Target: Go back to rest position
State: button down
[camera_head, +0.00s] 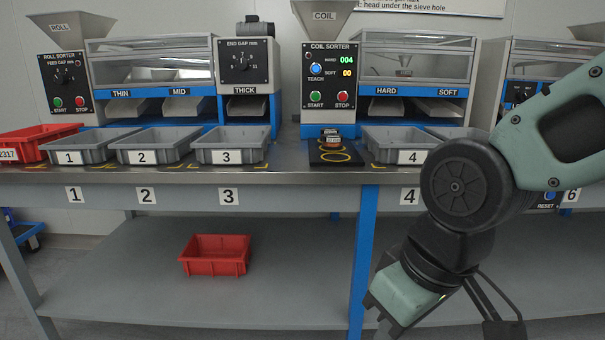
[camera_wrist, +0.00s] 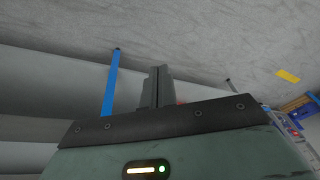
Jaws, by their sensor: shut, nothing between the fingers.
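My gripper (camera_wrist: 157,72) shows in the wrist view as two dark fingers pressed together, with nothing between them. In the head view my green and black arm comes down on the right, in front of the workbench. Its lower end hangs below the bench top. The fingertips cannot be made out clearly there.
The workbench (camera_head: 300,194) holds grey bins, among them bin 1 (camera_head: 80,147), bin 2 (camera_head: 152,146), bin 3 (camera_head: 230,145) and bin 4 (camera_head: 401,146). The coil sorter (camera_head: 329,85) stands behind. A red bin (camera_head: 215,263) sits on the lower shelf (camera_head: 140,285); much of that shelf is clear.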

jog(key=s+d+g+h+p, duration=0.2)
jog(key=s+d+p, duration=0.15)
jog(key=s, duration=0.45)
notch_tip(320, 180, up, 37)
jog(key=p, duration=3.6)
jog(key=shift+w+n, duration=0.25)
jog(key=shift+n, duration=0.05)
jog(key=shift+d, duration=0.1)
